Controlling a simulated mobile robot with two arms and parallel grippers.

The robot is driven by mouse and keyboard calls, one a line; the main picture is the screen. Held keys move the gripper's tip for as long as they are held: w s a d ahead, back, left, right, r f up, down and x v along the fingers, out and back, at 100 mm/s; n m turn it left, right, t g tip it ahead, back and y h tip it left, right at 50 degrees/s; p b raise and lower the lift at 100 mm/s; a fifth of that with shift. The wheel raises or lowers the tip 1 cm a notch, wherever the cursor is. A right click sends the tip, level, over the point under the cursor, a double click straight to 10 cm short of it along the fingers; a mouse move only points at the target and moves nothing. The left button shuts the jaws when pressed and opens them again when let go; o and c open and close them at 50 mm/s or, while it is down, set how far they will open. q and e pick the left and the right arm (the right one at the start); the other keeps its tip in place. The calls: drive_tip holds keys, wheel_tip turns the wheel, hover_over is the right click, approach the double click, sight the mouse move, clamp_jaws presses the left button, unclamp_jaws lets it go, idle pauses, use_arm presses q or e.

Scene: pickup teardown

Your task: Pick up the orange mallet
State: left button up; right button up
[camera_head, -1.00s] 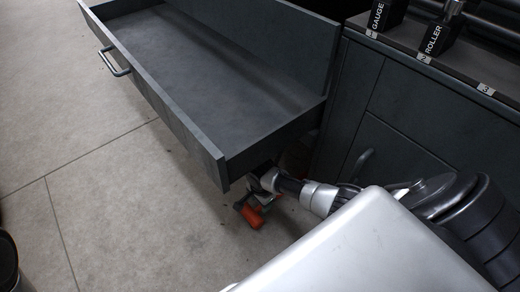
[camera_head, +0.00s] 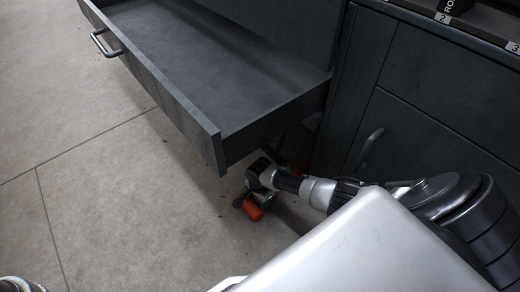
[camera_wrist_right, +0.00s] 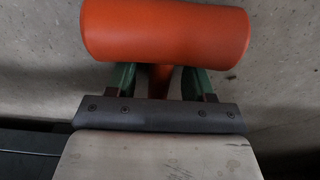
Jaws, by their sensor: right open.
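The orange mallet (camera_head: 252,209) is low over or on the concrete floor, just beyond the corner of the open drawer. In the right wrist view its orange head (camera_wrist_right: 165,33) lies across the top of the picture. Its handle (camera_wrist_right: 159,82) runs back between the two green fingers of my right gripper (camera_wrist_right: 159,80). The fingers stand on either side of the handle, with a gap visible, so the gripper is open around it. In the head view my right gripper is mostly hidden behind its wrist. My left gripper is not in view.
The open, empty grey drawer (camera_head: 225,60) juts out above and left of the mallet. A dark cabinet (camera_head: 430,110) with a handle stands at the right. The concrete floor (camera_head: 90,200) at the left is clear. A round object (camera_head: 20,285) shows at the bottom left corner.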

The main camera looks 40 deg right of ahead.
clamp_jaws()
drive_tip(key=shift+r, duration=0.2)
idle(0.3)
